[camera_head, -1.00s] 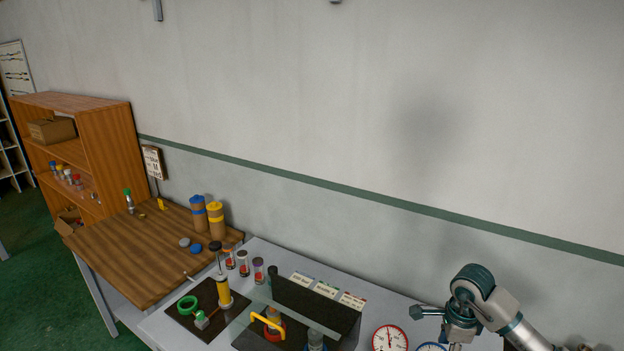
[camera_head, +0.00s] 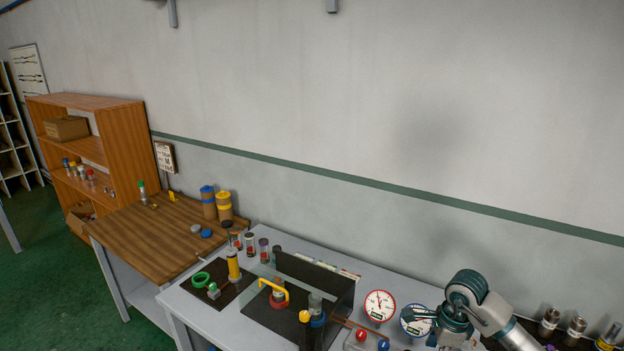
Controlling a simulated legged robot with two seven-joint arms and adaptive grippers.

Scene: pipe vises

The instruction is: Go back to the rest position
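My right gripper (camera_head: 424,318) is at the lower right, over the grey table (camera_head: 192,308), with its fingers pointing left. It is beside the blue-rimmed gauge (camera_head: 415,320) and partly covers it. Its fingers look dark and small, and I cannot make out whether they are apart. No object is clearly held in it. My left gripper is not in the picture.
A red-rimmed gauge (camera_head: 379,305), a clear-shielded station with a yellow handle (camera_head: 274,289) and several small jars (camera_head: 264,250) stand on the grey table. A wooden table (camera_head: 150,235) and shelf (camera_head: 125,150) are at left. Several metal cylinders (camera_head: 576,327) are at lower right.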

